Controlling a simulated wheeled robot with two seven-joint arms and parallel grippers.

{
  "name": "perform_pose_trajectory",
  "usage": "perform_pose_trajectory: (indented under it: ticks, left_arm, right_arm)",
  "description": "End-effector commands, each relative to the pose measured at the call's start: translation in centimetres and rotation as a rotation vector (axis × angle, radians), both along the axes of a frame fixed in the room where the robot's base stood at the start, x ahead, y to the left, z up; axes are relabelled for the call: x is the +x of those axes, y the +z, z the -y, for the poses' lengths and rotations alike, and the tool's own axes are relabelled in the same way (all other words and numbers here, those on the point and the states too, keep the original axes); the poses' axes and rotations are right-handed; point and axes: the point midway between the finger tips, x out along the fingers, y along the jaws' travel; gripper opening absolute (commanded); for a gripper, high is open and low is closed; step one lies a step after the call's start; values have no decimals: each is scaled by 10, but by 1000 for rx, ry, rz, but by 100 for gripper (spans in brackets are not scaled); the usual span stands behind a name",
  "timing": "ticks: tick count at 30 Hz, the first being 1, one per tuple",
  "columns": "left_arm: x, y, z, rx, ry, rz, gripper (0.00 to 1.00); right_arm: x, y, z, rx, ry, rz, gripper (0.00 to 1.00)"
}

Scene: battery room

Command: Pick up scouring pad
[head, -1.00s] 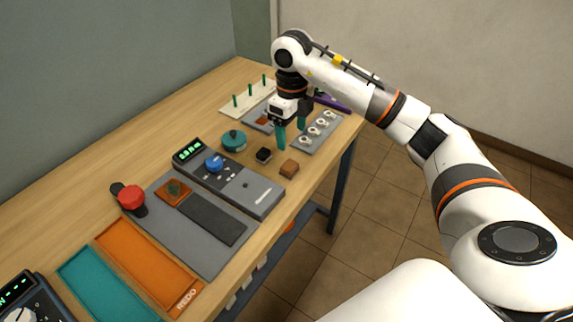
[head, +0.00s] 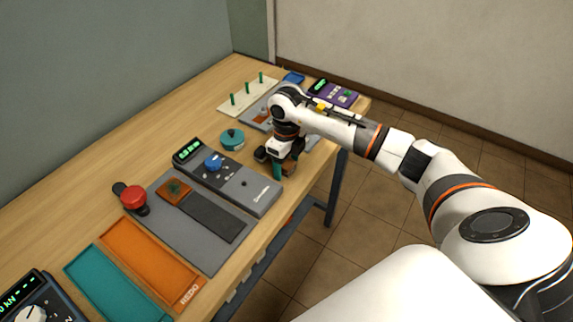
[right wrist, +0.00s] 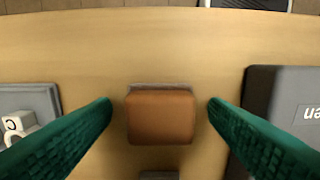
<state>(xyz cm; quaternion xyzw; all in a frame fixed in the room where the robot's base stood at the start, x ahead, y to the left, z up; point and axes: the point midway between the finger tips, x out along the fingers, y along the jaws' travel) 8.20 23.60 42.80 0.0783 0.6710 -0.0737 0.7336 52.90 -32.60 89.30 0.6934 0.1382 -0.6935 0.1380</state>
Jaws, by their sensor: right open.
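The scouring pad, seen as a brown block (right wrist: 160,117) with a greyish edge along its far side, lies on the wooden table in the right wrist view. My right gripper (head: 284,170) is low over the table near its front edge. Its two green fingers are open, one on each side of the block, with a visible gap on both sides. In the head view the gripper mostly hides the block. My left gripper is not in view.
A small dark block (head: 260,154) and a round teal container (head: 232,139) are close by. A grey meter with a blue knob (head: 213,163) stands to the left. A grey plate (right wrist: 28,103) lies on the block's other side. The table's front edge is near.

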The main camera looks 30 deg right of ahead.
Motion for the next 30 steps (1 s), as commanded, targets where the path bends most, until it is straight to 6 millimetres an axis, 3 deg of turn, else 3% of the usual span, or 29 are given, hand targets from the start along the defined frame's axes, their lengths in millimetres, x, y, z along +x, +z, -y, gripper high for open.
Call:
perform_pose_trajectory:
  ticks: [3, 12, 22, 30]
  left_arm:
    - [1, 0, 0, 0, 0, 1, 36]
    - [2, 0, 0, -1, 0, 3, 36]
    - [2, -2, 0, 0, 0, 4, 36]
    - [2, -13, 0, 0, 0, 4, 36]
  right_arm:
    - [0, 0, 0, 0, 0, 0, 69]
    - [0, 0, 0, 0, 0, 0, 21]
    - [1, 9, 1, -1, -1, 4, 21]
    - [1, 60, 1, 0, 0, 7, 21]
